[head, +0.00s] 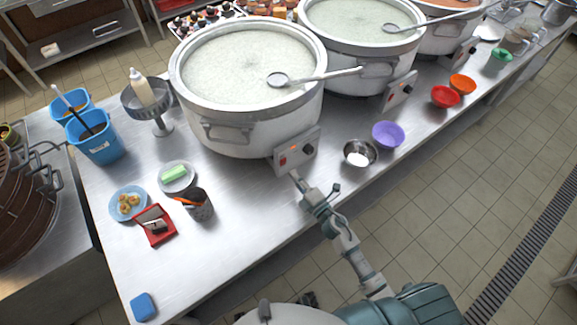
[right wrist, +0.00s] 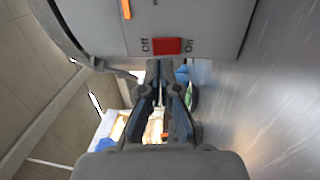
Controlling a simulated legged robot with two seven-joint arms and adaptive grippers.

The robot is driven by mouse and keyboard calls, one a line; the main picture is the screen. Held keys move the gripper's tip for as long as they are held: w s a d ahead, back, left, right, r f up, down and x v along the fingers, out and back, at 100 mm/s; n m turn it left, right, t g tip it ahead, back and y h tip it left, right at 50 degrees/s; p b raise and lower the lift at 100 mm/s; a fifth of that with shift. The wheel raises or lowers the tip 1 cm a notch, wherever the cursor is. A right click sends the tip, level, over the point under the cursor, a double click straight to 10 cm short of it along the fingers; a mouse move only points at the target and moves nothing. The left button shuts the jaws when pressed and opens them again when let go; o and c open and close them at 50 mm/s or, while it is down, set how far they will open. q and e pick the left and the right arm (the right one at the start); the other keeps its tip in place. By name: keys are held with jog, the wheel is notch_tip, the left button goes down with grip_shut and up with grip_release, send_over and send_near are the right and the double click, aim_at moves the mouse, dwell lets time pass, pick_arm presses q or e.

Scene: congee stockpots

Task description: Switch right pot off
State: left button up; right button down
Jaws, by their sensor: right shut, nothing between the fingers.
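A large white stockpot of congee (head: 245,135) stands nearest on the steel counter, with a grey control box (head: 297,150) at its front. A second stockpot (head: 362,78) with its own control box (head: 399,92) stands to its right, and a third pot (head: 437,38) is farther right. My right gripper (head: 297,176) is shut and empty, just in front of the nearest pot's box. In the right wrist view its fingertips (right wrist: 160,64) are just below a red switch (right wrist: 167,46) between "Off" and "On" labels; contact is unclear. An orange indicator (right wrist: 126,8) shows above. My left gripper is not seen.
A steel bowl (head: 360,153) and a purple bowl (head: 388,134) stand right of the nearest box. A dark cup of utensils (head: 199,206), a red tray (head: 156,232) and plates are to the left. The counter's front strip is mostly clear.

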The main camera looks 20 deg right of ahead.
aim_at(284, 160)
jog(key=x, duration=0.3)
jog(key=shift+w+a, duration=0.25)
jog(key=shift+w, duration=0.2)
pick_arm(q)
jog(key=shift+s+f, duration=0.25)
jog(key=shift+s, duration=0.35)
pick_arm(e)
jog(key=shift+w+d, duration=0.1)
jog(key=shift+d, duration=0.1)
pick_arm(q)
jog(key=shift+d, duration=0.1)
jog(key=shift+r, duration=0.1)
pick_arm(e)
jog(key=shift+a+r+p, duration=0.1)
jog(key=shift+r+p, duration=0.1)
jog(key=shift+p, duration=0.35)
jog(key=p, duration=0.1)
jog(key=r+p, duration=0.1)
jog(key=p, duration=0.1)
jog(key=shift+w+a+g, duration=0.15)
jog(key=shift+w+g, duration=0.1)
jog(key=shift+g, duration=0.15)
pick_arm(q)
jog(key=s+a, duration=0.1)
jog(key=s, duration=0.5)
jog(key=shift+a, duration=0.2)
pick_arm(e)
jog(key=shift+f, duration=0.35)
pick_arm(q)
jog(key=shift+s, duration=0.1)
